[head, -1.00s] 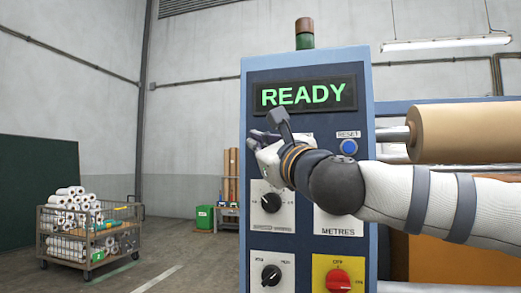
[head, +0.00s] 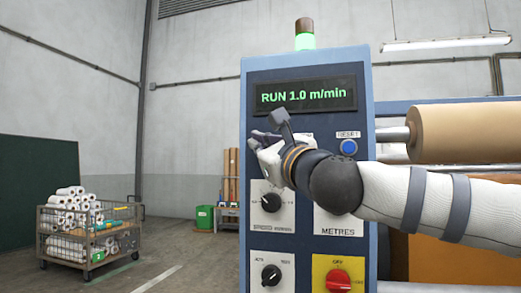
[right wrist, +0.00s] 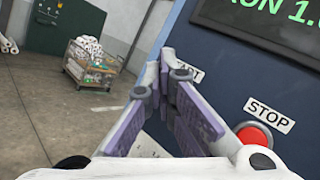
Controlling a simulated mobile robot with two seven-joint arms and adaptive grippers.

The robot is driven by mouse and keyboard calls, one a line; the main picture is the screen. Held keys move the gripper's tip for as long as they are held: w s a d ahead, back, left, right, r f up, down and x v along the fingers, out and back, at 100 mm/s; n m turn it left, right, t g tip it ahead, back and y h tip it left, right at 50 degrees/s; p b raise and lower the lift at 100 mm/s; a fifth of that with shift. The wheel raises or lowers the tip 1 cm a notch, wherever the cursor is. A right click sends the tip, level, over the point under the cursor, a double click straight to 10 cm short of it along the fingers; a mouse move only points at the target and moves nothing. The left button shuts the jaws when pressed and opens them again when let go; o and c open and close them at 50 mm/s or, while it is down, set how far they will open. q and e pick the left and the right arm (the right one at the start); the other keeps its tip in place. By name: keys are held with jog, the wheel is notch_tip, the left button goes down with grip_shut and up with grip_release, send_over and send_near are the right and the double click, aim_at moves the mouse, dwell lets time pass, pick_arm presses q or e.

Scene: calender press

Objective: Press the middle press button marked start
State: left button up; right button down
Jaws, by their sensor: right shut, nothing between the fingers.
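The press control panel (head: 365,215) is a blue upright cabinet. Its display (head: 303,95) reads "RUN 1.0 m/min" in green. My right gripper (head: 260,139) is shut and empty, with its fingers at the left part of the panel below the display. In the right wrist view its shut fingertips (right wrist: 166,75) are at the panel, over a partly hidden label (right wrist: 190,77) ending in "ART". The start button itself is hidden behind the fingers, so contact cannot be seen. A red button (right wrist: 256,136) under a "STOP" label is to the right of the fingers. My left gripper is not in view.
A blue reset button (head: 349,147), black selector knobs (head: 271,203) and a red switch on yellow (head: 338,280) are on the panel. The stack lamp (head: 305,40) glows green. A brown roll (head: 468,132) is at the right. A wire cart (head: 75,245) stands far left.

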dwell(0.4)
jog(key=shift+s+a, duration=0.2)
jog(key=shift+s, duration=0.5)
jog(key=s, duration=0.1)
jog(key=s+a, duration=0.1)
jog(key=s, duration=0.2)
jog(key=shift+s+a, duration=0.25)
jog(key=shift+s, duration=0.15)
dwell(0.3)
